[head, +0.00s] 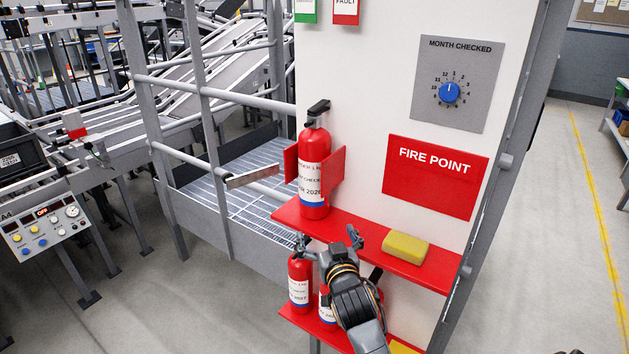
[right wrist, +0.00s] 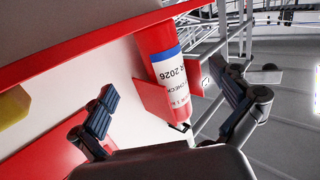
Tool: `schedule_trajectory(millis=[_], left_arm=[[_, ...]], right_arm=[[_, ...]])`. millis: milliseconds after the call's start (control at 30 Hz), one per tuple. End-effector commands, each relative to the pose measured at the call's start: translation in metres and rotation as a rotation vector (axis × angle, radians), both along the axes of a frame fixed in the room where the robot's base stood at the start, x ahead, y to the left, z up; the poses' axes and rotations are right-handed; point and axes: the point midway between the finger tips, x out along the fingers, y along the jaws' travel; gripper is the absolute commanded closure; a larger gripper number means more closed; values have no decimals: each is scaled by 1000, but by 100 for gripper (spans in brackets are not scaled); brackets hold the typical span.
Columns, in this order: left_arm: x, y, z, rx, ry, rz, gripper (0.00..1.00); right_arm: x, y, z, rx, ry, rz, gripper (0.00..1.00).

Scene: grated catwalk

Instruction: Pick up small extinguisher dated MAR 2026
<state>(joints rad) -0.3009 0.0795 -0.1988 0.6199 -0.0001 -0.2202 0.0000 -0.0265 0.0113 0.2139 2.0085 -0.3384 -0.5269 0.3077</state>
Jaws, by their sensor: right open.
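A red extinguisher (head: 313,170) with a black top and white label stands upright on the upper red shelf (head: 385,241), between red bracket sides. Its label ends in "R 2026"; the month's first letters are unclear. Two more red extinguishers, a left one (head: 299,284) and a right one (head: 326,308), stand on the lower shelf; my right arm partly covers the right one, and their dates are unreadable. My right gripper (head: 328,240) is open and empty, in front of the upper shelf's edge. In the right wrist view the upper extinguisher (right wrist: 172,68) appears inverted, beyond the open fingers (right wrist: 168,104).
A yellow block (head: 405,247) lies on the upper shelf, right of the extinguisher. A grey dial panel (head: 459,84) and a red FIRE POINT sign (head: 434,177) are on the white board. Grey railings (head: 205,110) stand to the left. A metal plate (head: 252,177) juts out left of the bracket.

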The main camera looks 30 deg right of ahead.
Motion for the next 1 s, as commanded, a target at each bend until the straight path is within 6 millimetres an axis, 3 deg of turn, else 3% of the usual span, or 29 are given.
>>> schedule_trajectory(millis=[100,200,500,767,1000], left_arm=[[0,1,1,1,0,1,60],[0,1,5,2,0,1,60],[0,1,16,1,0,0,60],[0,1,21,1,0,-1,60],[1,0,37,0,0,-2,60]], right_arm=[[13,-9,17,-11,-73,-10,0],[26,-15,22,-15,-89,-12,0],[78,-37,22,-14,-86,-11,0],[95,-44,22,-15,-85,-11,0],[124,-55,29,-14,-84,-11,0]])
